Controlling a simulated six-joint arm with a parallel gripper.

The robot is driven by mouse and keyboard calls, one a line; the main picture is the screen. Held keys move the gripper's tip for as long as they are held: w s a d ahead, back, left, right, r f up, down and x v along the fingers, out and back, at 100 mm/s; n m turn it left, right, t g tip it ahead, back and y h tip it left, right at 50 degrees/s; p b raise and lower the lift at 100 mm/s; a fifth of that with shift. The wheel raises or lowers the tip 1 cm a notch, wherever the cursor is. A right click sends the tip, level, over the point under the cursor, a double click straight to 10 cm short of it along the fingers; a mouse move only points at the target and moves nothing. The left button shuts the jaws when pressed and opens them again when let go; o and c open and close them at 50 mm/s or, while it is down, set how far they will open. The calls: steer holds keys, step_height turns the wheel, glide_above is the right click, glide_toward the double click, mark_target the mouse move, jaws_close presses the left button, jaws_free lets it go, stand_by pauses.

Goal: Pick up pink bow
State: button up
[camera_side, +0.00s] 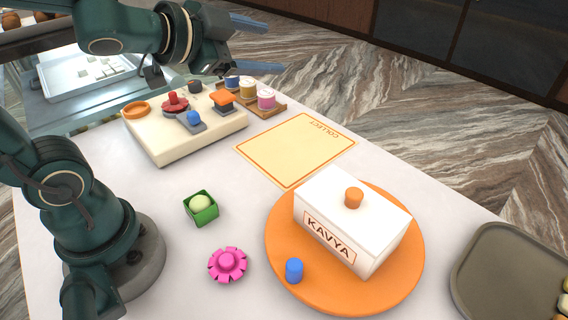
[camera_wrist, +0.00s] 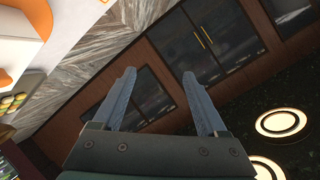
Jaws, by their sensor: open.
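The pink bow (camera_side: 227,264), a round rosette with a ruffled edge and a raised middle, lies on the white counter near the front in the side view. It stands apart from its neighbours. My gripper (camera_side: 250,43) is at the top of the side view, raised over the back of the counter and far from the bow. In the wrist view my gripper (camera_wrist: 158,76) shows its two fingers apart with nothing between them. The bow is not visible in the wrist view.
A green box (camera_side: 202,212) with a pale ball sits behind the bow. To the right, an orange plate (camera_side: 407,262) bears a white KAVYA box (camera_side: 345,215) and a blue piece (camera_side: 294,270). A cream block (camera_side: 172,150) with colored pieces stands behind. The COLLECT mat (camera_side: 290,155) is empty.

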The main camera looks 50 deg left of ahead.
steer(key=w+d+f+m+g+h, duration=0.1)
steer(key=w+d+f+m+h, duration=0.25)
steer(key=m, duration=0.25)
steer(key=m+g+h, duration=0.7)
steer(key=g+h, duration=0.2)
steer(key=g, duration=0.6)
glide_toward(224, 256)
steer(key=d+f, duration=0.2)
steer(key=shift+w+d+f, duration=0.1)
steer(key=shift+f, duration=0.25)
steer(key=shift+f+n+g+h, duration=0.2)
steer(key=shift+n+g+h, duration=0.05)
steer(key=shift+n+g, duration=0.05)
steer(key=shift+x, duration=2.6)
jaws_close()
